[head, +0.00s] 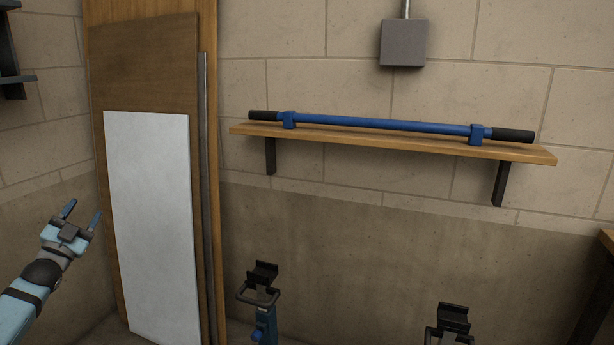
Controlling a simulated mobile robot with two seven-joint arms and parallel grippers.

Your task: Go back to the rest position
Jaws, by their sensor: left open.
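My left gripper (81,214) is in the head view at the lower left, on a light blue arm. Its two blue-tipped fingers are apart, with nothing between them, and point up in the picture. It shows in front of the bare wall, left of the white panel. My right gripper is not in view. A blue tube (385,123) with black ends lies along a wooden wall shelf (400,143), with two blue clamp-like blocks around it. No gripper is near the tube.
Wooden boards (150,70) and a white panel (150,210) stand against the wall at left. Two stands with black cradle tops (262,275) (452,318) rise at the bottom. A grey box (403,43) hangs above the shelf. A table edge (606,238) shows at right.

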